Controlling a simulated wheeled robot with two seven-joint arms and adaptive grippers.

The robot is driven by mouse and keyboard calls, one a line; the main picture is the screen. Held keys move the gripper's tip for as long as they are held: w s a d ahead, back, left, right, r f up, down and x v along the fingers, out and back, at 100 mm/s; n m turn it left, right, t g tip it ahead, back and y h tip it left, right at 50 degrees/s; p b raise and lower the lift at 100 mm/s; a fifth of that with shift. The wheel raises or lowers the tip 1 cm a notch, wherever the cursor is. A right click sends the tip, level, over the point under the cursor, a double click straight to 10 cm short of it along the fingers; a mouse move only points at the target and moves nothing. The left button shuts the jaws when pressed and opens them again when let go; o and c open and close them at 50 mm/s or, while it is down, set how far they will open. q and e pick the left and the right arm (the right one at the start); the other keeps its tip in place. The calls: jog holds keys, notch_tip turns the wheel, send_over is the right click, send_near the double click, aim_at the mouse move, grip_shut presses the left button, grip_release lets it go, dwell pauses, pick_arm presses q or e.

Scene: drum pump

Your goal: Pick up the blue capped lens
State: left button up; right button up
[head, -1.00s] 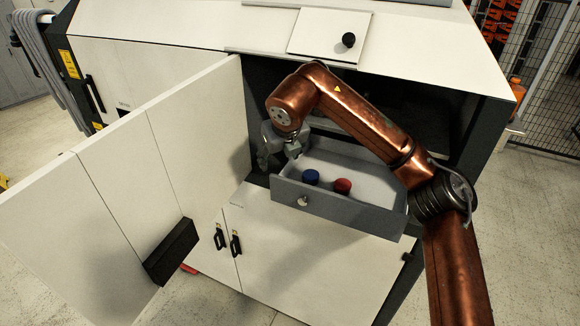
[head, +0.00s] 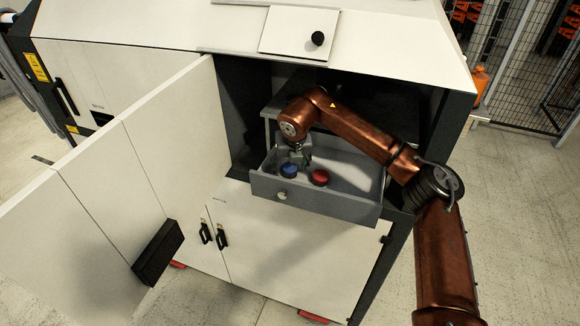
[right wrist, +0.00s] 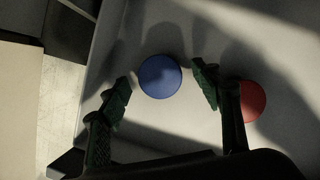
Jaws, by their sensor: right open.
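The blue capped lens (head: 289,170) stands in the open grey drawer (head: 312,207), toward its left front. In the right wrist view the blue cap (right wrist: 160,76) shows as a round disc a little ahead of the fingertips and between their lines. My right gripper (head: 295,158) is over the drawer, just behind and above the blue cap. In the right wrist view its fingers (right wrist: 165,82) are spread apart with nothing held. A red capped lens (head: 320,177) stands just right of the blue one; its cap (right wrist: 252,101) is partly hidden by the right finger. My left gripper is not in view.
The drawer's front wall has a round knob (head: 282,195). A white cabinet door (head: 130,160) stands open at left. The dark cabinet opening surrounds the drawer's back, and my right arm crosses over the drawer's right side.

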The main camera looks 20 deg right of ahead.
jog(key=shift+w+f, duration=0.3)
jog(key=shift+f, duration=0.35)
jog(key=shift+c, duration=0.4)
jog(key=c, duration=1.2)
jog(key=shift+r, duration=0.15)
